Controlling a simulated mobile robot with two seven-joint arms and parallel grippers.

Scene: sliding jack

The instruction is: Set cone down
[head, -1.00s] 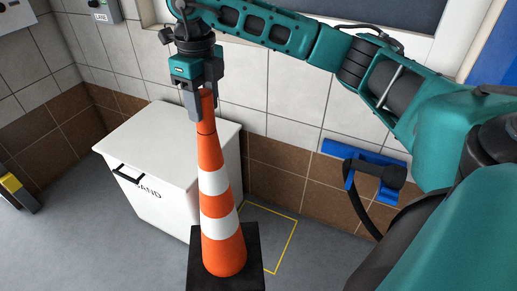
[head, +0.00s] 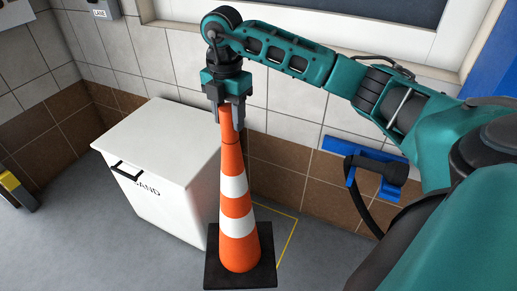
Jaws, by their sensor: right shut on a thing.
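An orange and white striped cone (head: 237,205) with a black square base (head: 262,272) is upright in the lower middle of the head view. My right gripper (head: 228,115) points down and is shut on the cone's narrow top. The base covers part of a yellow outline (head: 290,235) on the floor. I cannot tell whether the base touches the floor. My left gripper is not in view.
A white sand box (head: 165,170) with a black handle stands just left of the cone. A blue wall bracket (head: 360,165) with a black hose is to the right. The tiled wall is behind. Grey floor (head: 110,245) is open at the lower left.

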